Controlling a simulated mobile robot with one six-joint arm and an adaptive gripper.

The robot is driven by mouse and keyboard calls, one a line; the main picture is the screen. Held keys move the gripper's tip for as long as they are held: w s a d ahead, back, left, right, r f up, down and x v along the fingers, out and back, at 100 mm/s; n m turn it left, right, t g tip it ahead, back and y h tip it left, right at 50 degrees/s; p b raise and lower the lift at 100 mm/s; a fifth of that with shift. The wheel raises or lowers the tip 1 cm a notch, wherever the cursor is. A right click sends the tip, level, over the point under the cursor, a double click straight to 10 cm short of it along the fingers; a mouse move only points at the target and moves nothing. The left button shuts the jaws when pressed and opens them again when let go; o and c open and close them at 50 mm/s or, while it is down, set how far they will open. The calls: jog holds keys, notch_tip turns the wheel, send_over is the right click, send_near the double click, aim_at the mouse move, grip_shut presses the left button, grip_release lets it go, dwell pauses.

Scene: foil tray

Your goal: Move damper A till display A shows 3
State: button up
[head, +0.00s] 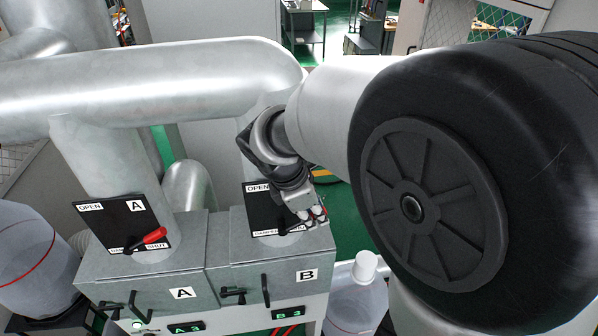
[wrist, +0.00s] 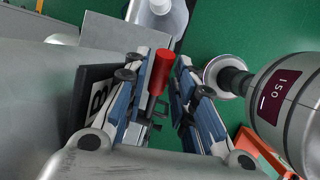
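Damper A's red lever (head: 155,236) sits low on the black plate marked A (head: 120,222), pointing right near the SHUT end. Display A (head: 187,329) appears to read "A 3". My gripper (head: 316,215) is away from damper A, at the black plate marked B (head: 262,212). In the wrist view, damper B's red lever (wrist: 161,72) stands between the fingers of my gripper (wrist: 168,95), close to the left finger with a gap to the right one. The fingers are open.
Display B (head: 288,313) appears to read "B 3". Grey boxes A (head: 150,285) and B (head: 285,265) stand side by side with black latches. Large silver ducts (head: 150,80) run above. A capped bottle (head: 355,300) stands right of box B; another bottle (head: 30,260) is far left.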

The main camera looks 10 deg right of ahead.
jog(key=v, duration=1.2)
jog(key=shift+d, duration=0.1)
jog(key=s+d+f+m+t+y+b, duration=0.1)
jog(key=s+d+f+m+y+b, duration=0.1)
jog(key=s+f+m+b, duration=0.7)
jog(key=s+d+f+m+t+y+b, duration=0.1)
jog(key=s+d+f+m+y+b, duration=0.1)
jog(key=s+d+f+m+b, duration=0.3)
jog(key=s+f+m+b, duration=0.4)
jog(key=f+b, duration=0.4)
jog(key=f, duration=0.3)
jog(key=shift+s+f+m, duration=0.35)
jog(key=shift+f+m, duration=0.05)
